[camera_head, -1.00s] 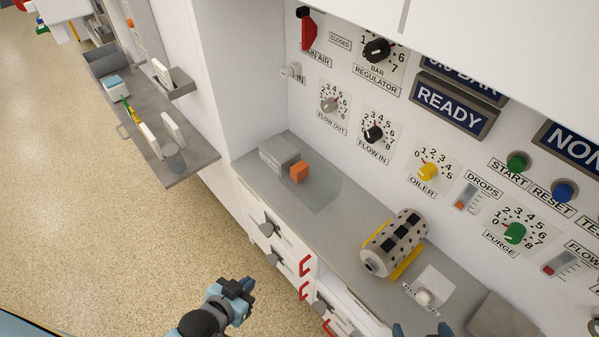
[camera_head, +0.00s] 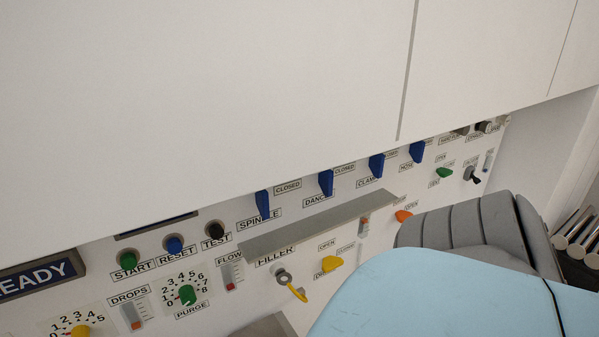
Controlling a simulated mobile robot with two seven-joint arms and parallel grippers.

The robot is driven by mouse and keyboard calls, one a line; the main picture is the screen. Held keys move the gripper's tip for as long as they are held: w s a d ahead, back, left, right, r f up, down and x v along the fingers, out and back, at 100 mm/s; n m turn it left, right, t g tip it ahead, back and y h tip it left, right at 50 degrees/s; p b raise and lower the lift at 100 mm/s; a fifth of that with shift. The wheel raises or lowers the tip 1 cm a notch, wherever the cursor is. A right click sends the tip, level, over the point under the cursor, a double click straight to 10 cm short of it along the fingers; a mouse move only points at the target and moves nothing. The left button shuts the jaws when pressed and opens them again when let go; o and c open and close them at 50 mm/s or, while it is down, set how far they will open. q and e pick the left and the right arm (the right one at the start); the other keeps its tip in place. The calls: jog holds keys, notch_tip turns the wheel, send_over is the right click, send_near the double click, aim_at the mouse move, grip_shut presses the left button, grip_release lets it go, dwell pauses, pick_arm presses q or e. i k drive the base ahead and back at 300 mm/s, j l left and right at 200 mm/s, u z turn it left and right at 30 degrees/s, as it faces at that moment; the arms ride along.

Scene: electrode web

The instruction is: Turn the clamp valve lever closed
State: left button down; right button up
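The clamp valve lever (camera_head: 376,165) is a blue lever on the white panel, right of centre in the head view. It hangs roughly downward, with a CLAMP label below it and a CLOSED label at its upper right. It is one of a row of similar blue levers: the spindle lever (camera_head: 262,204) and dancer lever (camera_head: 326,183) to its left, and the hose lever (camera_head: 417,151) to its right. Neither of my grippers is in view, and nothing touches the clamp lever.
A grey ledge (camera_head: 320,225) sticks out below the levers. A yellow handle (camera_head: 332,264), an orange knob (camera_head: 403,216) and a green knob (camera_head: 446,173) sit lower on the panel. A large light blue and grey shape covers the lower right.

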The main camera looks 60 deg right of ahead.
aim_at(376, 162)
jog(key=z, duration=2.45)
